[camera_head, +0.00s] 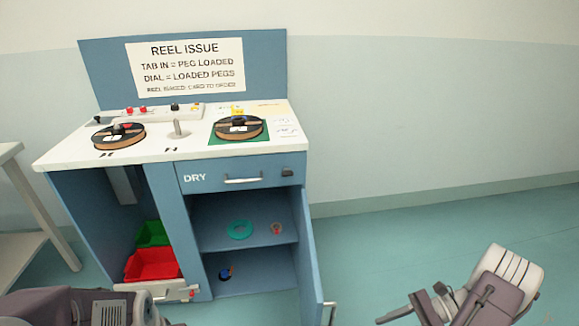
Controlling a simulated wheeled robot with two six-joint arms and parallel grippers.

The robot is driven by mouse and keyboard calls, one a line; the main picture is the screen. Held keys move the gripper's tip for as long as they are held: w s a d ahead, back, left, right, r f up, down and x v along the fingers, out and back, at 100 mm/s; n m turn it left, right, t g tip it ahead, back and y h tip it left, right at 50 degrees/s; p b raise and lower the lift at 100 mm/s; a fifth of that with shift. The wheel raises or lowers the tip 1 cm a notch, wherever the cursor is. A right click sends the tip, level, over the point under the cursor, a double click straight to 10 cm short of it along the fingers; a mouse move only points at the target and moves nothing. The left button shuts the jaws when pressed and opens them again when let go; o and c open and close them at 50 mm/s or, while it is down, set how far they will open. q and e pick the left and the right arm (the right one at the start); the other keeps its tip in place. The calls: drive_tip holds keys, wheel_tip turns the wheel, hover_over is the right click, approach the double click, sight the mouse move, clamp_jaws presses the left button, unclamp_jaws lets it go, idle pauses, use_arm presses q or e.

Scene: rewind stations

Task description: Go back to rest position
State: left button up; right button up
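My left arm comes in at the bottom left, and its end (150,312) is cut off by the lower edge; its fingertips do not show clearly. My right gripper (408,312) is at the bottom right, over the floor and apart from the cabinet. A dark finger points left; I cannot make out the gap between its fingers, and nothing clear is held. The blue reel issue station (190,240) stands ahead, with its lower cabinet door (312,262) open. Two reels, the left one (103,139) and the right one (225,131), lie on the white top.
The shelves hold a teal ring (240,229), a small tan ring (277,228) and a small dark blue item (225,273). Red (152,264) and green (154,233) bins stand in the left bay. The DRY drawer (243,174) is shut. Floor right of the door is clear.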

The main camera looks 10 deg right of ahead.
drive_tip(key=a+r+n+h, duration=0.4)
drive_tip(key=a+n+h, duration=0.2)
drive_tip(key=a+n, duration=0.25)
drive_tip(key=a+r+n+h, duration=0.3)
drive_tip(key=a+n+h, duration=0.35)
drive_tip(key=n, duration=0.25)
wheel_tip(320, 180, up, 31)
drive_tip(key=a+n+p, duration=0.1)
drive_tip(key=p, duration=2.9)
drive_tip(key=shift+w+p, duration=0.2)
drive_tip(key=shift+p, duration=0.15)
